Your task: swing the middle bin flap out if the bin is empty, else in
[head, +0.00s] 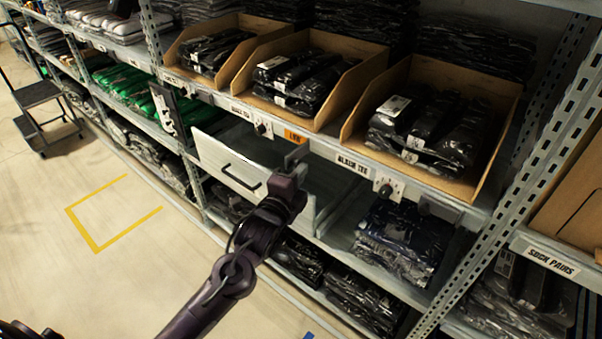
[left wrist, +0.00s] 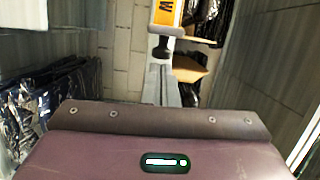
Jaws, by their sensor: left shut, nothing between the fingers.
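The middle wooden bin (head: 339,109) on the upper shelf holds several black, plastic-wrapped garments with white labels, so it is not empty. An orange lettered flap (head: 296,136) is on the shelf edge below it; it also shows at the top of the left wrist view (left wrist: 166,12). I cannot tell from these frames how far it is swung. My left gripper (head: 297,154) is shut and empty just below the orange flap. I cannot tell whether the fingertips touch it. My right gripper is not in view.
Filled bins stand on either side, the left one (head: 171,55) and the right one (head: 357,122). Below my left gripper a pale drawer (head: 225,157) with a dark handle sticks out. A perforated upright (head: 510,170) stands at right. Open floor with yellow tape lies at left.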

